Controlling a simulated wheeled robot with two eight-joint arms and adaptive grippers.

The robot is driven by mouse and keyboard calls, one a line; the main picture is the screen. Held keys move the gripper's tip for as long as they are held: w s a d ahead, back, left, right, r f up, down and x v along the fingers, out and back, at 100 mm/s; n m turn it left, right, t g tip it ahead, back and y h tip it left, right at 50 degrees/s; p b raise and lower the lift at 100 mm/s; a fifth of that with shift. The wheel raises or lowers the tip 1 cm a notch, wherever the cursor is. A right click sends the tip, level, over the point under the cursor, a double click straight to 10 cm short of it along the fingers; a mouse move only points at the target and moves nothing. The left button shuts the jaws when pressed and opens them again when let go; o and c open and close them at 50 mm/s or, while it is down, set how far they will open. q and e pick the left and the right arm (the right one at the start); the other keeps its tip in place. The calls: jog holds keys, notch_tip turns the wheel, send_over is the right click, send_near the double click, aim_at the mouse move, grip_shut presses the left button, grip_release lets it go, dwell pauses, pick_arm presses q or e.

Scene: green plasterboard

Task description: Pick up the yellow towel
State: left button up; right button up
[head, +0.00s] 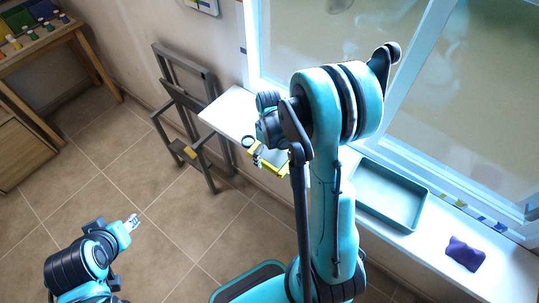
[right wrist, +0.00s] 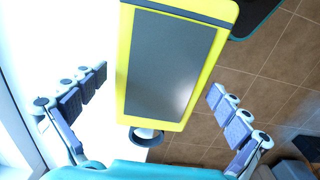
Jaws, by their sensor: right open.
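No cloth towel shows. The yellow thing is a flat rectangular piece with a yellow border and a grey face (right wrist: 124,70), large in the right wrist view. In the head view a bit of its yellow edge (head: 268,166) shows by the white sill, partly hidden by my right arm. My right gripper (right wrist: 160,82) is open, with one finger on each side of the yellow piece and visible gaps between. It also shows in the head view (head: 270,157), partly covered by the arm. My left gripper (head: 131,222) is over the floor at lower left, away from it; its jaw opening is unclear.
The white sill (head: 228,112) runs under the window. A teal tray (head: 425,208) and a purple cushion-like object (head: 465,253) stand on it at right. A dark ring-shaped object (right wrist: 147,138) is beside the yellow piece. A grey folding frame (head: 205,120) leans at the wall. The tiled floor is open.

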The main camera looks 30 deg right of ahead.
aim_at(270, 152)
jog(key=c, duration=1.1)
jog(key=shift+o, duration=0.2)
jog(key=shift+r, duration=0.15)
notch_tip(270, 152, up, 4)
jog(key=shift+r+p, duration=0.1)
jog(key=shift+p, duration=0.45)
jog(key=s+d+r+p, duration=0.1)
jog(key=s+d+r, duration=0.4)
jog(key=s, duration=0.5)
jog(key=shift+d+r+p, duration=0.35)
jog(key=shift+r, duration=0.45)
jog(key=shift+s, duration=0.1)
jog(key=o, duration=0.6)
jog(key=c, duration=0.6)
